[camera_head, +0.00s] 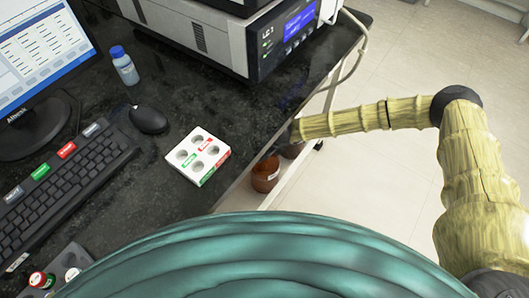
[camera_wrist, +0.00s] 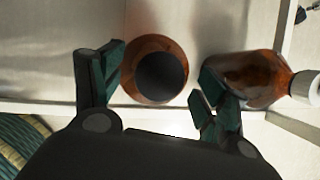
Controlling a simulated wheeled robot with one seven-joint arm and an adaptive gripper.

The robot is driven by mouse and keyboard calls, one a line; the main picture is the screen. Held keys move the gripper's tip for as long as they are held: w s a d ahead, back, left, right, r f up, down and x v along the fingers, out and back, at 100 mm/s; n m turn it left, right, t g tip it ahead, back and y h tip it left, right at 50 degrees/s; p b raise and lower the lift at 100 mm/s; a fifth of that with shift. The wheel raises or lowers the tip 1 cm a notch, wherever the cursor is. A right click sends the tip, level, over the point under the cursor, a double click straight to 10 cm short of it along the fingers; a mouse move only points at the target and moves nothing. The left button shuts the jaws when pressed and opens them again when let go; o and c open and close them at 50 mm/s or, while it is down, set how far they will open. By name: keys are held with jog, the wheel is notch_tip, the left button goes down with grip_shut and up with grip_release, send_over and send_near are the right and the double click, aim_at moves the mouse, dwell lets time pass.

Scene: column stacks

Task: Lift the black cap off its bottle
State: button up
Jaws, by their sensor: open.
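The black cap (camera_wrist: 163,77) sits on an amber bottle (camera_wrist: 133,72), seen nearly end-on in the wrist view. My gripper (camera_wrist: 158,82) is open, with one finger on each side of this bottle. I cannot tell whether either finger touches it. A second amber bottle (camera_wrist: 250,75) with a white cap (camera_wrist: 306,87) is close beside the right finger. In the head view, an amber bottle (camera_head: 265,174) shows below the bench edge, with another partly hidden behind it. My gripper's fingers are not clear there.
A pale shelf surface (camera_wrist: 60,60) lies around the bottles. In the head view, the dark bench (camera_head: 240,118) overhangs beside them and holds a white rack (camera_head: 186,174), a blue-capped bottle (camera_head: 124,68), a mouse (camera_head: 148,119) and a keyboard (camera_head: 65,180). A grey instrument (camera_head: 235,35) stands at the back.

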jog(key=shift+f, duration=0.1)
jog(key=shift+c, duration=0.3)
jog(key=c, duration=0.7)
jog(key=shift+c, duration=0.2)
jog(key=shift+r, duration=0.35)
notch_tip(320, 180, up, 3)
jog(key=shift+w+r+p, duration=0.1)
jog(key=shift+r+p, duration=0.1)
jog(key=shift+p, duration=0.4)
jog(key=s+d+p, duration=0.1)
jog(key=s+d, duration=0.1)
jog(key=s, duration=1.4)
jog(key=shift+r, duration=0.45)
